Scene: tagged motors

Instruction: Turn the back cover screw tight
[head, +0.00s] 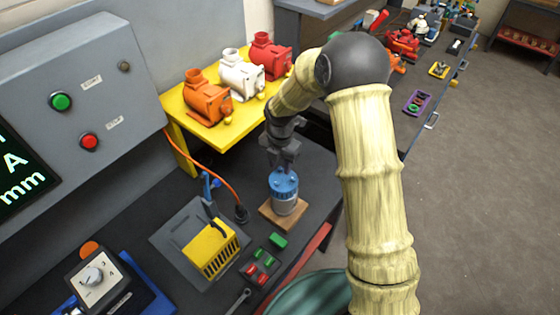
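A small motor with a grey body (285,205) stands upright on a wooden block on the dark bench. Its blue back cover (286,184) is on top, with small raised details that may be screws. No single screw can be made out clearly. My gripper (283,166) points down just above the blue cover, close to it. Whether it touches the cover, and whether its fingers are open or shut, is too small to tell.
A yellow stand (235,133) behind holds orange, white and red motors. A grey control panel (75,100) rises at the left.

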